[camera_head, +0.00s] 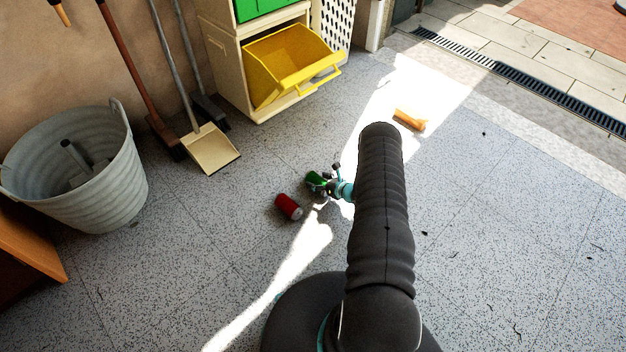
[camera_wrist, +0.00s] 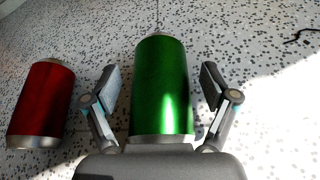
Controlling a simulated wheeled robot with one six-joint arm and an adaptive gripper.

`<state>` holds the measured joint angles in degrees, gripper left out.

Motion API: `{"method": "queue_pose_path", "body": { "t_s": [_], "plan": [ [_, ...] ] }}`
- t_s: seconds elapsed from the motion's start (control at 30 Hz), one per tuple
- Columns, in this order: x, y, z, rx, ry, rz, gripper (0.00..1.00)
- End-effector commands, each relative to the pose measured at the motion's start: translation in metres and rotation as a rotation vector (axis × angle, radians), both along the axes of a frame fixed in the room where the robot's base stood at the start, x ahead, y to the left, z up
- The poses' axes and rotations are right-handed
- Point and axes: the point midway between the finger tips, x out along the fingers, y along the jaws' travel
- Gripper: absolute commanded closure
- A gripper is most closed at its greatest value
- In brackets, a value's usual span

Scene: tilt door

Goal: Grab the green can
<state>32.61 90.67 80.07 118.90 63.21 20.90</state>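The green can (camera_wrist: 161,88) lies on the speckled floor between the two fingers of my gripper (camera_wrist: 160,88) in the wrist view. A gap shows on each side of the can, so the fingers are open around it and not touching it. The can's near end is close to the gripper's palm. In the head view the green can (camera_head: 317,180) is small and partly covered by my gripper (camera_head: 333,178).
A red can (camera_wrist: 41,104) lies just left of my gripper; it also shows in the head view (camera_head: 288,206). An orange object (camera_head: 410,119) lies farther back. A yellow bin (camera_head: 285,65), a dustpan (camera_head: 210,149) and a grey bucket (camera_head: 100,185) stand left. Floor at right is mostly clear.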

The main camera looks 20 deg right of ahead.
Motion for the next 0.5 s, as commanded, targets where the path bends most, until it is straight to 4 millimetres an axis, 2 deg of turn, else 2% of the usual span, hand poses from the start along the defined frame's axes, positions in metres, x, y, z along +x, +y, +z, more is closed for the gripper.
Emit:
{"method": "queue_pose_path", "body": {
  "t_s": [0.03, 0.1, 0.2, 0.5],
  "plan": [
    [-0.0001, 0.0, 0.0, 0.0, 0.0, 0.0, 0.34],
    [0.0, 0.0, 0.0001, 0.0, 0.0, 0.0, 0.52],
    [-0.0002, -0.0001, 0.0001, 0.0, 0.0, 0.0, 0.72],
    [-0.0001, 0.0, 0.001, 0.0, 0.0, 0.0, 0.72]
  ]
}}
